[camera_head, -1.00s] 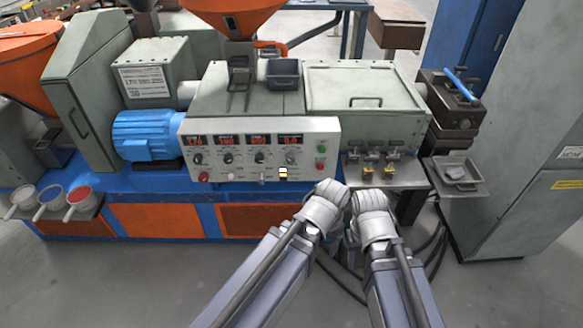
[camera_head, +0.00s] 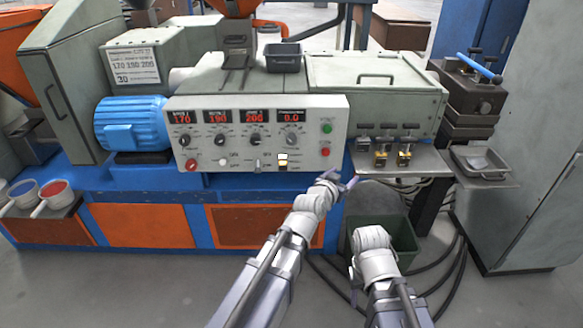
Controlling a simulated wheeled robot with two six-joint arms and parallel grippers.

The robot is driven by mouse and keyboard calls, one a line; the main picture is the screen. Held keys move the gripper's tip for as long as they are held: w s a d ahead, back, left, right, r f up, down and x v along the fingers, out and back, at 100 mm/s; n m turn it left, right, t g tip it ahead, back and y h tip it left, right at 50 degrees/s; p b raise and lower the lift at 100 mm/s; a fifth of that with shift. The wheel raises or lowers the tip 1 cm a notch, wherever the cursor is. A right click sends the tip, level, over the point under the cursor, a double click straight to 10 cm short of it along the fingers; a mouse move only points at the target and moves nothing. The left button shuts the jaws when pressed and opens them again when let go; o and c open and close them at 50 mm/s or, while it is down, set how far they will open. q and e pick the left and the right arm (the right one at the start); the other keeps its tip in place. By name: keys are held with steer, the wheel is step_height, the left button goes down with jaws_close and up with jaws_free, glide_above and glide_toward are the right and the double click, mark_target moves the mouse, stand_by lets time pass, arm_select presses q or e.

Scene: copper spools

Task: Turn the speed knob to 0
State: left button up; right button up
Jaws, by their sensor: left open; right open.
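The control panel (camera_head: 255,133) has a row of black knobs under red displays. The rightmost black knob (camera_head: 293,140) sits under the display (camera_head: 291,116) reading 0.0; its label is too small to read surely, and it appears to be the speed knob. My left gripper (camera_head: 342,182) is open and empty, below and right of that knob, near the panel's lower right corner and apart from the knob. My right gripper (camera_head: 371,238) is lower and further right, in front of a dark bin; its fingers are largely hidden by my wrist.
The other displays read 170, 190 and 200. A green button (camera_head: 327,128) and a red button (camera_head: 325,152) sit right of the knob. A lit switch (camera_head: 283,159) is below it. Brass valves (camera_head: 381,157) and a grey tray (camera_head: 483,164) stand right. A dark green bin (camera_head: 400,236) is on the floor.

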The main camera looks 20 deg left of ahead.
arm_select(q)
steer(key=w+a+f+n+t+y+b, duration=0.25)
steer(key=a+t+b, duration=0.25)
steer(key=a+b, duration=0.3)
steer(key=n+t+y+b, duration=0.3)
steer(key=n+y+b, duration=0.1)
steer(key=y, duration=0.4)
glide_toward(291, 143)
steer(key=w+r, duration=0.1)
steer(key=w, duration=0.1)
steer(key=shift+g+h, duration=0.25)
steer(key=shift+g, duration=0.05)
steer(key=p+x, duration=0.2)
steer(key=x, duration=0.5)
steer(key=shift+a+r, duration=0.25)
steer(key=shift+r, duration=0.05)
arm_select(e)
step_height(291, 143, down, 12)
arm_select(q)
steer(key=shift+c, duration=0.2)
jaws_close()
